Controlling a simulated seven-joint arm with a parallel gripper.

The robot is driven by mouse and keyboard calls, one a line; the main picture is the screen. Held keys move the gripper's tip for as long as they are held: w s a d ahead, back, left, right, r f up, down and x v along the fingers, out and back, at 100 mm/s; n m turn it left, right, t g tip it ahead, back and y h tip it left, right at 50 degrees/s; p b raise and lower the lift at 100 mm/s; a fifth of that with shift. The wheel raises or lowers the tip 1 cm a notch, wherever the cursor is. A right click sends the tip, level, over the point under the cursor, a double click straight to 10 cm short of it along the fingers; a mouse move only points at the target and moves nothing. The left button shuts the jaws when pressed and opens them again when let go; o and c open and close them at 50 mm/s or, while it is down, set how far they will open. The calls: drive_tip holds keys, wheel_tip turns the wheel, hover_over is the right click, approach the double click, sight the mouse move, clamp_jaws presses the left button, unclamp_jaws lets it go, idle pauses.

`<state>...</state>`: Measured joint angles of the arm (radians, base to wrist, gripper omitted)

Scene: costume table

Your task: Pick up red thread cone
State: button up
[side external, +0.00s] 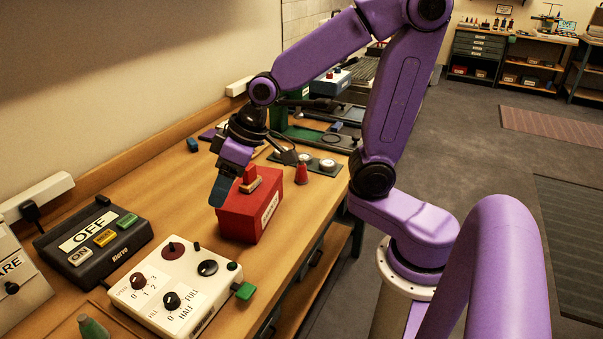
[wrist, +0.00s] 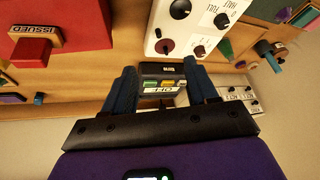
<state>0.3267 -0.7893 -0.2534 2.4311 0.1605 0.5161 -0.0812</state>
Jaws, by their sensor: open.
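A small red cone (side external: 301,174) stands upright on the wooden table, near its right edge, just right of a red box (side external: 262,212). I take it for the red thread cone; I cannot make it out in the wrist view. My gripper (side external: 220,190) is open and empty, with blue fingers, at the left side of the red box in the side view. The cone is apart from it, on the other side of the box. In the wrist view my gripper (wrist: 162,82) has its fingers spread, with a dark switch box (wrist: 162,75) beyond them.
The red box bears a red block with an "ISSUED" label (wrist: 34,33). A white control box (side external: 172,284) with dark knobs and the dark OFF box (side external: 92,238) stand in front. A green cone (side external: 92,328) is at the bottom left. Round pale pieces (side external: 327,164) lie behind the red cone.

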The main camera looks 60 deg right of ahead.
drive_tip(key=w+d+m+t+h, duration=0.25)
drive_tip(key=w+d+m, duration=0.2)
drive_tip(key=w, duration=0.35)
wheel_tip(320, 180, up, 2)
drive_tip(key=m+h, duration=1.2)
hover_over(302, 162)
drive_tip(key=s+a, duration=0.2)
drive_tip(key=a, duration=0.2)
wheel_tip(302, 162, down, 15)
drive_tip(key=shift+s+d+r, duration=0.1)
drive_tip(key=shift+d, duration=0.15)
drive_tip(key=shift+x, duration=3.7)
drive_tip(key=c, duration=1)
